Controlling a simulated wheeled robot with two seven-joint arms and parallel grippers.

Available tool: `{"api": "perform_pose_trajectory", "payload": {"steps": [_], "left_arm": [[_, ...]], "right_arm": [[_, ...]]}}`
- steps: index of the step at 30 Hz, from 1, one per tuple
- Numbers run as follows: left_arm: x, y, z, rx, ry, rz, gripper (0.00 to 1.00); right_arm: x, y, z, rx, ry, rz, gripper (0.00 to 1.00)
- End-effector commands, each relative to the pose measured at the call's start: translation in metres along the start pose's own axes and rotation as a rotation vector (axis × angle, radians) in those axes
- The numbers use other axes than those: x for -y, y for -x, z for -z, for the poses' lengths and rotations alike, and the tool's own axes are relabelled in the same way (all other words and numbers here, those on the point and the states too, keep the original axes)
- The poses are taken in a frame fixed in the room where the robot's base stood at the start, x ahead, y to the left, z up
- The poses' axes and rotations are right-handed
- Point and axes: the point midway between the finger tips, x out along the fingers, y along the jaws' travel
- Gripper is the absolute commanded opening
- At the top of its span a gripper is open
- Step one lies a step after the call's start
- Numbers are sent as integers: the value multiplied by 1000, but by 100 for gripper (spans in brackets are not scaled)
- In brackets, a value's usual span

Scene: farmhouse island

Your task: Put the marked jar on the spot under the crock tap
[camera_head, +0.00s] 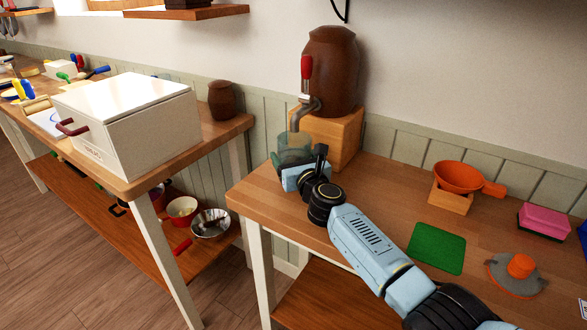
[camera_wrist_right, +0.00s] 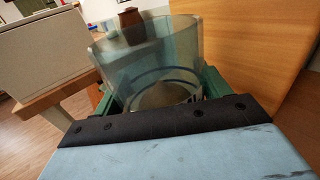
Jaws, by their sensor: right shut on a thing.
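A clear, greenish glass jar (camera_head: 293,147) stands roughly upright at the left back of the near table, just below the crock tap (camera_head: 307,106). The brown crock (camera_head: 337,75) with its red tap handle rests on a wooden block (camera_head: 345,133). My right gripper (camera_head: 296,170) is shut on the jar, which also shows between its green fingers in the right wrist view (camera_wrist_right: 145,55). The spot under the tap is hidden by the jar and gripper. I cannot tell whether the jar touches the tabletop. My left gripper is not in view.
The wooden block stands close to the jar's right. A green mat (camera_head: 437,248), an orange bowl (camera_head: 459,177) on a stand, a pink block (camera_head: 543,220) and an orange-knobbed disc (camera_head: 516,274) lie to the right. A white box (camera_head: 130,122) sits on the left table, across a gap.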

Motion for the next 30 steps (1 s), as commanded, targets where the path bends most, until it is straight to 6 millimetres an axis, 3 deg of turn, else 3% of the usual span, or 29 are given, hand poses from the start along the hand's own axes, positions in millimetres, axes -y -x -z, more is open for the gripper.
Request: {"api": "perform_pose_trajectory", "payload": {"steps": [3, 19, 20, 24, 30], "left_arm": [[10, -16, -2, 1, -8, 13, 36], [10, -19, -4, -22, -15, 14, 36], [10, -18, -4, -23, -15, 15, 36], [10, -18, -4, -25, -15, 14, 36], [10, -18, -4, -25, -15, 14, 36]], "right_arm": [[0, 0, 15, 2, 0, 0, 39], [0, 0, 24, 2, 0, -1, 39], [0, 0, 25, -1, 0, 0, 79], [0, 0, 25, -1, 0, 0, 97], [0, 0, 25, 0, 0, 0, 97]]}}
